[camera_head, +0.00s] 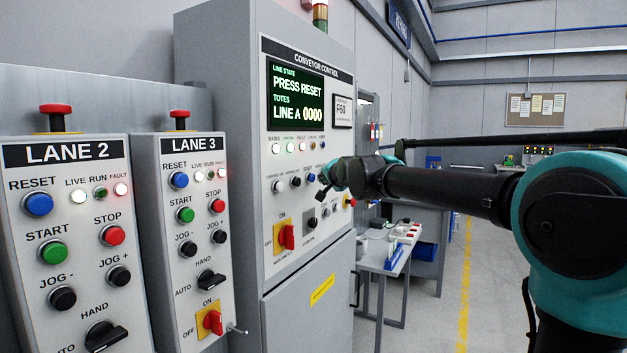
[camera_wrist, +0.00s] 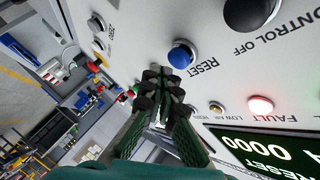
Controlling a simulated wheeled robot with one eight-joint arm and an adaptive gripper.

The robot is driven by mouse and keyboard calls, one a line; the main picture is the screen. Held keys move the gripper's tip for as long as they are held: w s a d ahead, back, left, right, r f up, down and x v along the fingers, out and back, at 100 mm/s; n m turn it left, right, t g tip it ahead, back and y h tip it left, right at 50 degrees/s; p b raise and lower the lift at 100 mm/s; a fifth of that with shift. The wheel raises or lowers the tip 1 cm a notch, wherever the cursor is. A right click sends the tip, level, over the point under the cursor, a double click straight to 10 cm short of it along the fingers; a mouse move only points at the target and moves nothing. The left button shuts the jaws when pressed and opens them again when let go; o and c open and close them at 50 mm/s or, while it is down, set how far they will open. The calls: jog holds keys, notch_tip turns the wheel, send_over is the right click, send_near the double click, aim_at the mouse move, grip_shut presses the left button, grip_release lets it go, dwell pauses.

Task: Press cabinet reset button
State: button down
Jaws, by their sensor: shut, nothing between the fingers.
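The grey conveyor control cabinet (camera_head: 300,250) stands in the middle of the head view. Its screen (camera_head: 298,97) reads "PRESS RESET". The cabinet's blue reset button (camera_head: 311,177) is in the row of controls below the indicator lamps. In the wrist view the blue button (camera_wrist: 181,55) sits beside its "RESET" label, just beyond my fingertips. My gripper (camera_head: 324,190) is in front of the panel, just right of the button; its fingers (camera_wrist: 164,84) are closed together and empty. I cannot tell the exact gap between fingertips and panel; no contact with the button shows.
Black selector knobs (camera_wrist: 247,12) and a lit fault lamp (camera_wrist: 260,106) are near the reset button. A red rotary switch (camera_head: 287,237) sits lower on the cabinet. Lane 2 (camera_head: 66,230) and Lane 3 (camera_head: 184,225) panels, with their own blue reset buttons, stand left. A workbench (camera_head: 385,258) is behind right.

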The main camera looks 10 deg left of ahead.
jog(key=shift+a, duration=0.15)
jog(key=shift+w+a, duration=0.15)
jog(key=shift+a, duration=0.1)
jog(key=shift+w+a, duration=0.25)
jog(key=shift+a, duration=0.5)
dwell(1.2)
dwell(0.3)
jog(key=shift+s+d, duration=0.2)
jog(key=shift+d, duration=0.4)
jog(key=shift+s+d, duration=0.2)
jog(key=shift+d, duration=0.35)
jog(key=d, duration=0.1)
jog(key=s+d, duration=0.1)
jog(key=d, duration=0.2)
jog(key=shift+s+d, duration=0.35)
jog(key=shift+f, duration=0.1)
